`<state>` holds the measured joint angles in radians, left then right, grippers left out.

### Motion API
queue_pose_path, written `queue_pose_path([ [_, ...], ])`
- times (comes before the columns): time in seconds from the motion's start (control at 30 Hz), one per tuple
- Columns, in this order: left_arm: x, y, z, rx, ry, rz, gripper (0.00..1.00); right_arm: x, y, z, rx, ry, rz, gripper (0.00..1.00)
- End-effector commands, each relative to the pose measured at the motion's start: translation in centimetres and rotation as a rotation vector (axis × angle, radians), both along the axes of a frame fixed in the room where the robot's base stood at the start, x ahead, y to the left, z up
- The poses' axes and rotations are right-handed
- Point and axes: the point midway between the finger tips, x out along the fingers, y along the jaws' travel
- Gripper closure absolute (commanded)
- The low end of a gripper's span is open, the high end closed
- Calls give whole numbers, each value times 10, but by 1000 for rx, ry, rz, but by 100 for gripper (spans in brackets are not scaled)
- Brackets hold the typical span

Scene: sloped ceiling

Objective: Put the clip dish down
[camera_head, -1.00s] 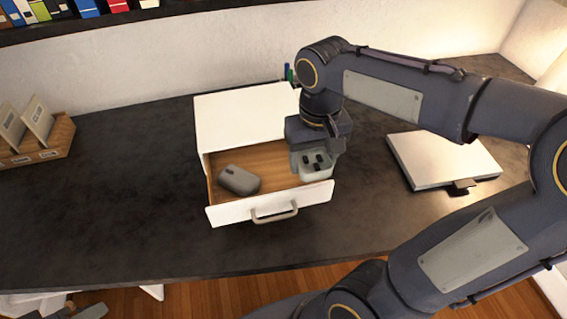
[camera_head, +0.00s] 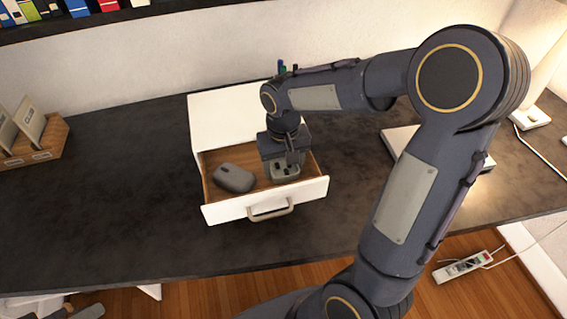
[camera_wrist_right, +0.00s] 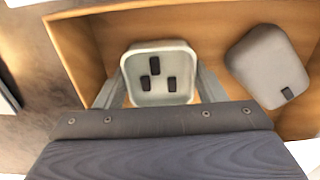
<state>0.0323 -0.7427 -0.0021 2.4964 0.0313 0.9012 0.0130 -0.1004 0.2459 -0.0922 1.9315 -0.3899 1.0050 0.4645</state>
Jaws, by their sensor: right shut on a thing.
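The clip dish (camera_head: 286,172) is a small, pale grey-green square dish with a few dark clips in it. It is inside the open drawer (camera_head: 222,213), on the right side of it. My right gripper (camera_head: 284,164) points down into the drawer and is shut on the dish. In the right wrist view, its fingers press on opposite sides of the dish (camera_wrist_right: 139,95), which looks level. I cannot tell whether the dish's base touches the drawer floor. My left gripper is not in view.
The white drawer unit (camera_head: 232,118) stands on the dark desk (camera_head: 110,205). A flat white device (camera_head: 398,140) lies on the right, partly hidden by my arm.

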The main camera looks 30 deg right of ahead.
Motion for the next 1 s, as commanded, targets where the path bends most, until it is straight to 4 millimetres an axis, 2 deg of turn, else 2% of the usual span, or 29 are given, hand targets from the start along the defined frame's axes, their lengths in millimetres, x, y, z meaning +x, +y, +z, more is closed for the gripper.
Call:
queue_pose_path([
  [0.2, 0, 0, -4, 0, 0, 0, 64, 0, 0, -4, 0, 0, 0, 62],
  [0.23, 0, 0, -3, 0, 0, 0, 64, 0, 0, -3, 0, 0, 0, 34],
  [0.4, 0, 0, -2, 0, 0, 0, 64, 0, 0, -3, 0, 0, 0, 15],
  [0.63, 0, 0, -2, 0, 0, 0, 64, 0, 0, -2, 0, 0, 0, 15],
  [0.77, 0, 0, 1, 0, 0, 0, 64, 0, 0, 5, 0, -2, 0, 15],
  [0.87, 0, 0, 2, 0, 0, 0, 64, 1, 0, 19, -1, -5, 0, 15],
  [1.0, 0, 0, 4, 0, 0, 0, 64, 1, 0, 50, -1, -7, 0, 15],
])
